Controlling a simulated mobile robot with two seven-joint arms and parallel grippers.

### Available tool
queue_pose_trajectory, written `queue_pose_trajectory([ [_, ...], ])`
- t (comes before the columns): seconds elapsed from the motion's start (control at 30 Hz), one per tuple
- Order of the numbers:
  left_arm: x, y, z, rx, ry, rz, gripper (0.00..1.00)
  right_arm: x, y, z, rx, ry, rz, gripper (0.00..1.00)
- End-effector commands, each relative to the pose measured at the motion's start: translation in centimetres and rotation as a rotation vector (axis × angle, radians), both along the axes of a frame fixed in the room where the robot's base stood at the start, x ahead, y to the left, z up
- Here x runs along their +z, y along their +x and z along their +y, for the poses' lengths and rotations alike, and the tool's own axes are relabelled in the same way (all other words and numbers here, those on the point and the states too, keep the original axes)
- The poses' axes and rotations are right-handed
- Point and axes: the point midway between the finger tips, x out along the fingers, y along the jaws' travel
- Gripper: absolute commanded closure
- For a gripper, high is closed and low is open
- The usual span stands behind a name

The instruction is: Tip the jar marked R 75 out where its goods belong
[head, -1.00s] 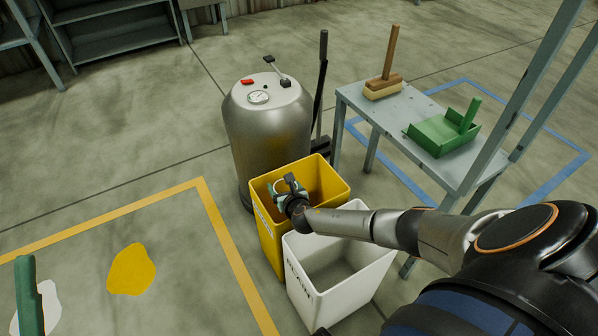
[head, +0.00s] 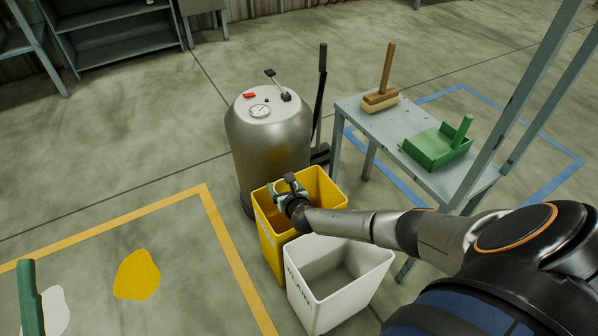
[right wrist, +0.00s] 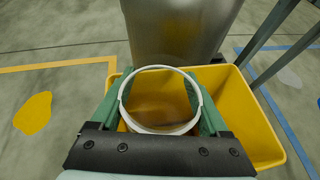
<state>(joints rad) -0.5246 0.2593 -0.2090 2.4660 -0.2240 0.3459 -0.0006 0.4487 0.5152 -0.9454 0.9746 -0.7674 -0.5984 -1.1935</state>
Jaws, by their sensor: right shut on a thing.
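My right gripper (head: 281,191) is over the mouth of a yellow bin (head: 325,188). It is shut on a jar, which shows in the right wrist view as a pale round rim (right wrist: 160,130) between two green fingers. The inside of the rim looks brownish; I cannot tell whether goods are in it. In the head view the jar is mostly hidden by the gripper, and its marking does not show. The yellow bin's front label is mostly hidden by the angle.
A white bin (head: 322,300) with lettering stands in front of the yellow one, under my right forearm. A steel drum (head: 268,140) stands just behind. A grey table (head: 372,125) on the right holds a brush (head: 381,95) and a green dustpan (head: 436,150). Floor at left is fairly clear.

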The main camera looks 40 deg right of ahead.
Motion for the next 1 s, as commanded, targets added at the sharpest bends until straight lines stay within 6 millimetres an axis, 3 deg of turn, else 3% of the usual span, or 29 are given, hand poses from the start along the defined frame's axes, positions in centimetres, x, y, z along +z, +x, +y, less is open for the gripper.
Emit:
queue_pose_trajectory([
  [0.6, -6.0, 3.4, 0.7, 0.055, -0.002, 0.301, 0.50, 1.6, 0.0, 0.0, 0.000, 0.000, 0.000, 0.83],
  [1.0, -6.3, 3.5, 0.7, 0.057, -0.002, 0.314, 0.50, 1.5, 0.0, 0.0, 0.000, 0.000, 0.000, 0.83],
])
